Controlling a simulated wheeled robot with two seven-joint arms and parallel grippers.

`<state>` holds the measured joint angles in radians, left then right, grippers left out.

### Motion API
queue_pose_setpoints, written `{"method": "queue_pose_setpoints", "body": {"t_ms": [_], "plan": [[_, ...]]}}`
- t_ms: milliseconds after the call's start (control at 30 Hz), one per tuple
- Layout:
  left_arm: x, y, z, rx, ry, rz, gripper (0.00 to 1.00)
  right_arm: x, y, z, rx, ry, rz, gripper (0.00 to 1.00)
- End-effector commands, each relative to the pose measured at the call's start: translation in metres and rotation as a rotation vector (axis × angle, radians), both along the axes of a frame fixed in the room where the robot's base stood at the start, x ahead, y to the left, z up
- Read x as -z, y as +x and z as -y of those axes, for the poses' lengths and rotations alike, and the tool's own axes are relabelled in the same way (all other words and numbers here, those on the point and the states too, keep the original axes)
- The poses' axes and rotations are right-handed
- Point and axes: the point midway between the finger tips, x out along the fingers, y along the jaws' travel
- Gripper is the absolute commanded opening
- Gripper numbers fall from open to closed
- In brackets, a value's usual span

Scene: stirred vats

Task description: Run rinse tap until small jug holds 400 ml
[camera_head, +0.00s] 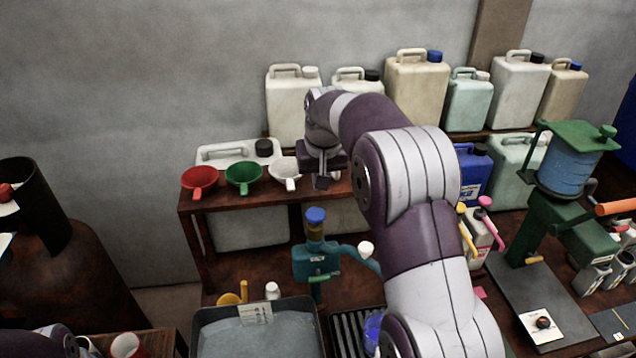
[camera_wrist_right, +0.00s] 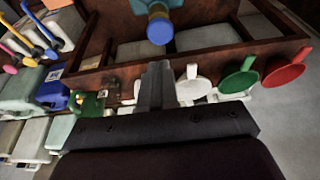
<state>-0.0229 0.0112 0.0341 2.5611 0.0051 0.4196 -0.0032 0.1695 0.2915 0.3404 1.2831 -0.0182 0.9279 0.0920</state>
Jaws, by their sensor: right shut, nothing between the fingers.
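The rinse tap (camera_head: 314,258) is a teal fitting with a blue cap on top, and its arm reaches right to a white end. It also shows at the top of the right wrist view (camera_wrist_right: 158,22). A blue vessel (camera_head: 373,330), perhaps the small jug, stands by the slatted rack below the tap's white end, mostly hidden behind my right arm. Its level cannot be read. My right gripper (camera_head: 322,182) is shut and empty, above and behind the tap near the shelf's funnels; its closed fingers show in the wrist view (camera_wrist_right: 156,84). My left gripper is out of view.
A grey basin (camera_head: 205,318) and a black slatted rack (camera_head: 345,325) lie in front of the tap. Red (camera_head: 199,180), green (camera_head: 243,176) and white (camera_head: 285,172) funnels hang on the shelf edge. Large canisters line the back. A green-framed device (camera_head: 570,215) stands right.

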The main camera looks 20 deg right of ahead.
Motion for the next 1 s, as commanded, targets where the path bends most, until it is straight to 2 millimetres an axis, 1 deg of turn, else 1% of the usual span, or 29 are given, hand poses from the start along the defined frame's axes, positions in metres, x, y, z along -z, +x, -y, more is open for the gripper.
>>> {"method": "queue_pose_setpoints", "body": {"t_ms": [100,300,400,500,633,933,1000], "plan": [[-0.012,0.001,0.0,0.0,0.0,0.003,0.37,0.02,0.007,0.002,0.0,0.0,-0.004,0.0],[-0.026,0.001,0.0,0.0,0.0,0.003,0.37,0.059,0.017,0.004,0.0,0.001,-0.003,0.0],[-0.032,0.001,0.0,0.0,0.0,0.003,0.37,0.075,0.018,0.003,0.0,0.0,-0.002,0.0],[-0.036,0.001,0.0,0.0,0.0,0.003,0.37,0.086,0.019,0.003,0.0,0.0,-0.001,0.0],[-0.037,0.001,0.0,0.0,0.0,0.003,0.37,0.094,0.019,0.003,0.0,0.0,0.001,0.0],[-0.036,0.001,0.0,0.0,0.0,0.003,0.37,0.096,0.019,0.003,0.0,0.0,0.001,0.0],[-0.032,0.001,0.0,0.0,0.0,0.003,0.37,0.1,0.019,0.003,0.0,0.0,0.001,0.0]]}}
